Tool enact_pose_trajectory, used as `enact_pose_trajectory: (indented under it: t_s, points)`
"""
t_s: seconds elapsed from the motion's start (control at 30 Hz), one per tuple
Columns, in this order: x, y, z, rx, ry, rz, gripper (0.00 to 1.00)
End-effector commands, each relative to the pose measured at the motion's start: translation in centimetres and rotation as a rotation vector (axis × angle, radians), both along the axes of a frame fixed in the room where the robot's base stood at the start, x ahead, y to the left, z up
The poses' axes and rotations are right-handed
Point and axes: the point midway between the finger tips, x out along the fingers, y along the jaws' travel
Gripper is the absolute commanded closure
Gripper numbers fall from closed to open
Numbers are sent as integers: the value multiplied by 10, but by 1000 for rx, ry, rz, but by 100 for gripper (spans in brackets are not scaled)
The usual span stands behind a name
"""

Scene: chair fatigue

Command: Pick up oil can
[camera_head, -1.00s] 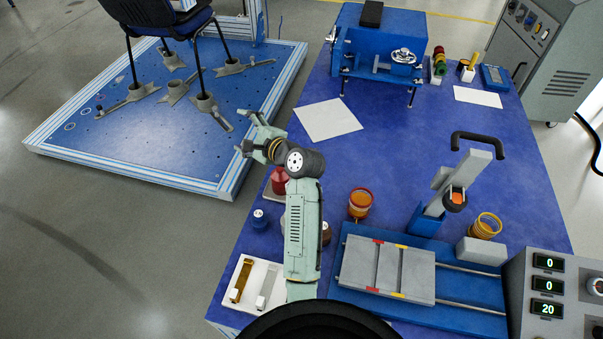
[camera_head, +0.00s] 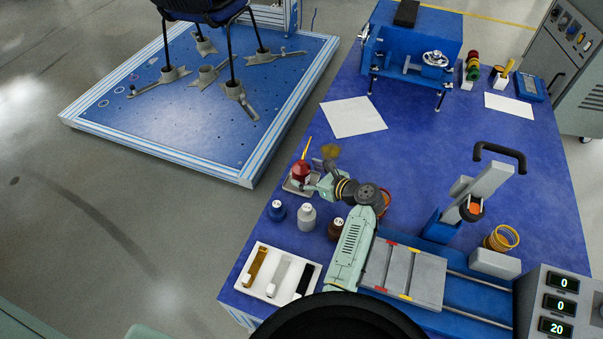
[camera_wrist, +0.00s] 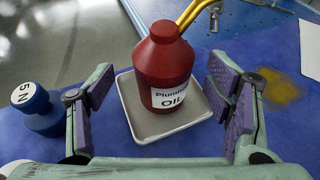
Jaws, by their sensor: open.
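The oil can (camera_wrist: 165,62) is a dark red bottle with a white label reading "OIL" and a yellow spout. It stands upright on a small pale tray (camera_wrist: 142,130), between and slightly beyond my open fingers in the wrist view. In the head view the oil can (camera_head: 301,170) is at the table's left edge, partly behind my gripper (camera_head: 318,178). In the wrist view my gripper (camera_wrist: 160,115) is open, with purple pads on both sides of the can and gaps showing on each side.
A blue 5 N weight (camera_wrist: 36,108) stands left of my left finger. White and brown weights (camera_head: 307,216) stand nearby. A white tray (camera_head: 262,290) holds several strips. A yellow stain (camera_wrist: 280,85) lies right of the fingers. The blue test rig (camera_head: 455,290) is on the right.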

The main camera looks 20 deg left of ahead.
Motion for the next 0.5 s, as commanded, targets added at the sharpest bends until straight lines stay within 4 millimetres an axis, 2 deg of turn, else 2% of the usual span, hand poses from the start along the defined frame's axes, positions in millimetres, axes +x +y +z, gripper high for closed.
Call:
enact_pose_trajectory:
  t_s: [0.2, 0.5]
  points:
    - [15, 25, -8, 0, 0, 1, 27]
    - [17, 29, -11, -2, -2, 0, 27]
